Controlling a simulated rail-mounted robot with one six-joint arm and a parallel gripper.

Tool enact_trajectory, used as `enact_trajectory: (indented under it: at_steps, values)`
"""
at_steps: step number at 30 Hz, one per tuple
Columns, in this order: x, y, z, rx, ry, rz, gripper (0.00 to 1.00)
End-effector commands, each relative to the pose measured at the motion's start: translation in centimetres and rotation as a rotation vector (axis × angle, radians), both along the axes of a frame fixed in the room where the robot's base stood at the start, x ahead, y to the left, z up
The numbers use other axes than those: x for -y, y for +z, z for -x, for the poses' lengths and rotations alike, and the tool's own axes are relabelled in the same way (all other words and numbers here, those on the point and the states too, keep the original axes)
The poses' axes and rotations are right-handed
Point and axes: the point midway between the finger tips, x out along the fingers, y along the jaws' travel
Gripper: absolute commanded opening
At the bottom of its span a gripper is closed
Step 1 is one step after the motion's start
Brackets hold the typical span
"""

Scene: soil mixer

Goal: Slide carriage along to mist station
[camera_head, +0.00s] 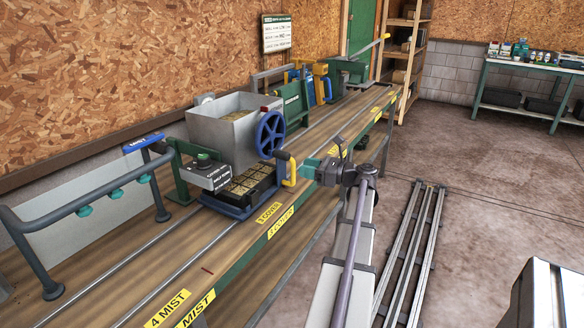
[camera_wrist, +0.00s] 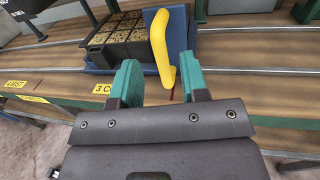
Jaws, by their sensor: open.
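The carriage (camera_head: 238,211) is a blue sled with a black cell tray (camera_head: 250,184) on it, partly under the grey hopper at the 3 COVER label. Its upright yellow handle (camera_head: 289,170) also shows in the wrist view (camera_wrist: 159,42). The cells look filled with brownish material in the wrist view (camera_wrist: 130,36). My gripper (camera_head: 303,168) is open at the handle, with its teal fingers (camera_wrist: 159,78) either side of the handle's lower end. Contact cannot be told. The mist station (camera_head: 85,200) is a dark pipe frame with teal nozzles, left along the rails, near the 4 MIST label (camera_head: 168,309).
The grey hopper (camera_head: 228,135) with a blue handwheel (camera_head: 270,134) stands over the rails. Other machines (camera_head: 312,82) stand farther along the bench. The rails (camera_head: 150,285) between carriage and 4 MIST look clear. A shelf and a side table (camera_head: 530,66) are at the back.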

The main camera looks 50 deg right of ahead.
Motion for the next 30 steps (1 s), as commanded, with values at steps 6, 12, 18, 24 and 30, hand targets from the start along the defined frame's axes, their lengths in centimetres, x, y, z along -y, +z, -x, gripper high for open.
enact_trajectory:
  at_steps: [6, 12, 18, 24, 30]
  values:
    - [-1.3, 0.0, -4.0, -0.001, 0.002, 0.001, 0.41]
    - [-1.5, 0.0, -4.8, -0.001, 0.000, 0.001, 0.41]
    - [-1.5, 0.0, -4.7, -0.001, 0.000, 0.001, 0.34]
    - [-1.5, 0.0, -4.7, -0.001, 0.001, 0.001, 0.15]
    - [-1.5, 0.0, -4.7, -0.001, 0.002, 0.001, 0.00]
